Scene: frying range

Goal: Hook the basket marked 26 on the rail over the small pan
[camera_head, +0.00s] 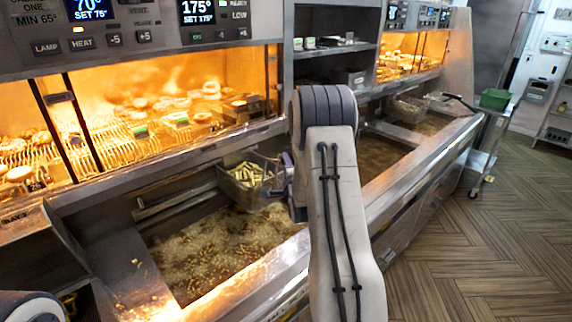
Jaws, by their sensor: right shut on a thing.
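A wire basket (243,183) filled with pale green-yellow pieces hangs above the near pan (220,252), which holds bubbling oil with many small pieces in it. No number is readable on the basket. My right gripper (283,186) is at the basket's right side, shut on it; its fingertips and the handle are mostly hidden behind my arm. A metal rail (172,207) runs along the back wall of the near pan, left of the basket. A second pan (384,151) with dark oil lies farther right. My left gripper is out of frame.
Another basket (406,110) sits over the far end of the range. Heated lit cabinets (150,110) stand behind the pans. A trolley (487,125) with a green tub (495,99) stands at the right end. The floor (480,230) at right is clear.

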